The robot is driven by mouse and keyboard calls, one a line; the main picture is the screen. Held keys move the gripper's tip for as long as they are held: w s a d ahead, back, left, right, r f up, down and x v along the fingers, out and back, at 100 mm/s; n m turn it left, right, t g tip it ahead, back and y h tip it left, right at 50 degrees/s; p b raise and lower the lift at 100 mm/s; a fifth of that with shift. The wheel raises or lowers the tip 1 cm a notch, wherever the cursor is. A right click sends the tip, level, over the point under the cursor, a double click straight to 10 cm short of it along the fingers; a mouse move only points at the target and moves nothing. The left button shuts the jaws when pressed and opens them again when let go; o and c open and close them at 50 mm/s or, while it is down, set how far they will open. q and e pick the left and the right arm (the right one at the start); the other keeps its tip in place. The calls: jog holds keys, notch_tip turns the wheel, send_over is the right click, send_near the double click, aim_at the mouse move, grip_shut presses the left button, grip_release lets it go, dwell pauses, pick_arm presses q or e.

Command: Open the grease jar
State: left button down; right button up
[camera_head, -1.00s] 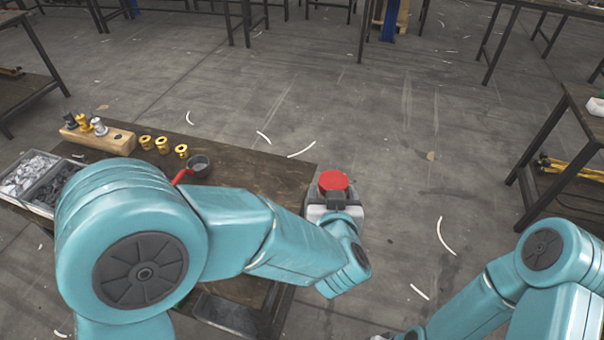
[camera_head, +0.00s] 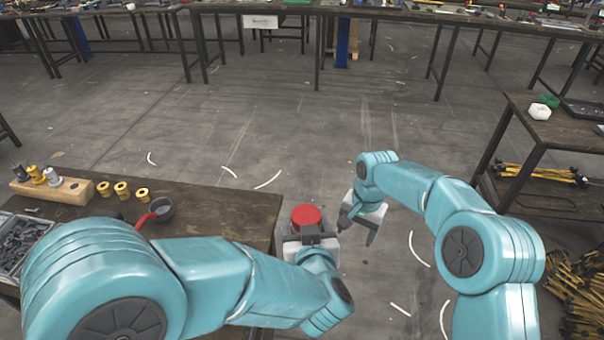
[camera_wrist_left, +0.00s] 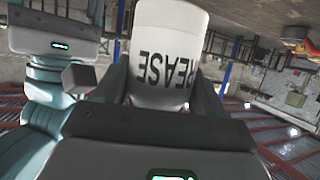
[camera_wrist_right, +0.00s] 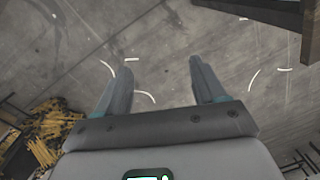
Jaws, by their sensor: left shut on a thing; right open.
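The grease jar has a red lid (camera_head: 306,216) on top, seen in the head view. Its white body (camera_wrist_left: 163,60), lettered GREASE, fills the middle of the left wrist view. My left gripper (camera_head: 312,236) is shut around the jar body and holds it beyond the bench's right edge, above the floor. My right gripper (camera_head: 358,232) is just right of the jar in the head view, apart from it. In the right wrist view my right gripper (camera_wrist_right: 160,80) is open, with only floor between its fingers.
The dark wooden bench (camera_head: 235,215) at left carries a wooden block with knobs (camera_head: 50,186), several brass bushings (camera_head: 122,191), a small red-handled pan (camera_head: 160,208) and a parts bin (camera_head: 22,240). A side table (camera_head: 560,130) stands at right. Open floor lies ahead.

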aim_at(301, 215)
jog(key=shift+m+h, duration=0.3)
jog(key=shift+h, duration=0.1)
jog(key=s+a+r, duration=0.2)
jog(key=a+r, duration=0.2)
jog(key=r, duration=0.4)
jog(key=s+a+r, duration=0.3)
jog(key=a+r, duration=0.1)
jog(key=r, duration=0.4)
jog(key=s+a+r, duration=0.2)
jog(key=a+r, duration=0.3)
jog(key=r, duration=0.3)
jog(key=shift+s+a+r, duration=0.1)
jog(key=shift+s+r, duration=0.2)
jog(key=shift+r, duration=0.1)
jog(key=shift+f, duration=4.1)
jog(key=c, duration=1)
jog(key=shift+f, duration=0.1)
jog(key=shift+c, duration=0.3)
jog(key=n, duration=0.5)
jog(key=shift+s, duration=0.15)
grip_shut()
